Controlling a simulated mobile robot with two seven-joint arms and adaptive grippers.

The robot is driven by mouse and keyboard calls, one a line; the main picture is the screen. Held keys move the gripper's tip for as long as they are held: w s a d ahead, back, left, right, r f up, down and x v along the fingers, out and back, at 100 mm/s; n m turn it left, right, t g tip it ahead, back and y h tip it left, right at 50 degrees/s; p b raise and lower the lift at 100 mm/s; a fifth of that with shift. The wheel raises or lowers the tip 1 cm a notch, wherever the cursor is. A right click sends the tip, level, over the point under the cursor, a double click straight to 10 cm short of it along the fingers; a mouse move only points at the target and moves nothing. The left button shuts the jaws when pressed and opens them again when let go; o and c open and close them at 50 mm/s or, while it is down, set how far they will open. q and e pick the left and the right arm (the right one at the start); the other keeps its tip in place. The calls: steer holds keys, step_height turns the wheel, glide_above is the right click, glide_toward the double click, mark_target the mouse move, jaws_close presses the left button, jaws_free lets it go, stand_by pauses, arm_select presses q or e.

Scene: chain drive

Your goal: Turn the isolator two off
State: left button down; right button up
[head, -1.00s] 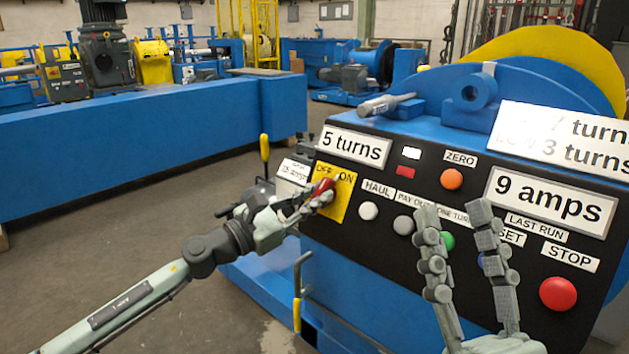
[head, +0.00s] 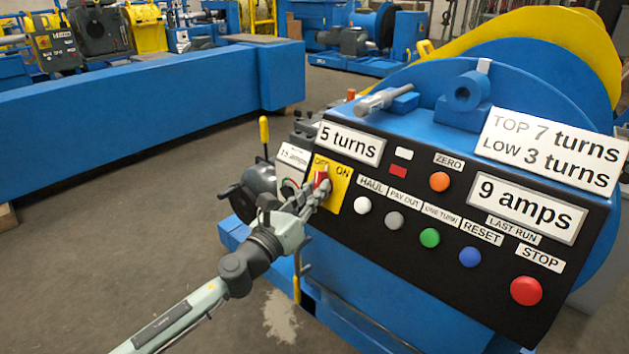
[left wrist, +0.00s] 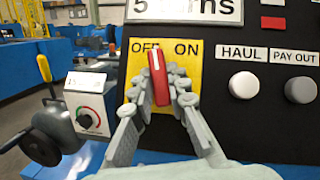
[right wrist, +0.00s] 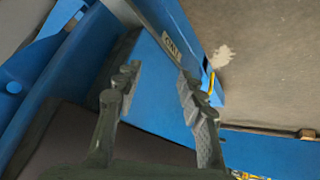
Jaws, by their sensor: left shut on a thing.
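The isolator has a red handle (head: 321,177) on a yellow plate (head: 341,188) marked OFF and ON, at the left end of the black panel. In the left wrist view the handle (left wrist: 158,72) stands nearly upright, its white-marked top leaning slightly left, beside the word OFF. My left gripper (head: 319,190) is shut on the handle, with a finger on each side of it in the left wrist view (left wrist: 160,90). My right gripper (right wrist: 157,84) is open and empty in its wrist view, and out of the head view.
The black panel carries several buttons right of the isolator, including a white one (head: 363,205) and a red STOP button (head: 526,291). A small box with a knob (left wrist: 88,112) stands left of the plate. Open floor (head: 150,240) lies to the left.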

arm_select(q)
steer(key=shift+r+n+y+p, duration=0.15)
steer(key=shift+n+y+p, duration=0.45)
steer(key=shift+n, duration=0.3)
arm_select(e)
steer(key=s+d+f+m+g+h, duration=0.1)
steer(key=s+d+f+g+h, duration=0.1)
steer(key=s+d+g, duration=0.4)
arm_select(q)
steer(key=n+y+p, duration=0.2)
steer(key=n+p, duration=0.1)
steer(key=n+y+p, duration=0.1)
steer(key=n+p, duration=0.2)
steer(key=shift+s+d+y, duration=0.1)
steer(key=shift+d+y, duration=0.05)
steer(key=shift+y, duration=0.25)
steer(key=shift+n, duration=0.4)
arm_select(e)
step_height(320, 180, down, 15)
steer(key=a+t+y, duration=0.1)
steer(key=shift+w+a+r, duration=0.2)
steer(key=shift+w, duration=0.2)
arm_select(q)
steer(key=c, duration=1.5)
jaws_free()
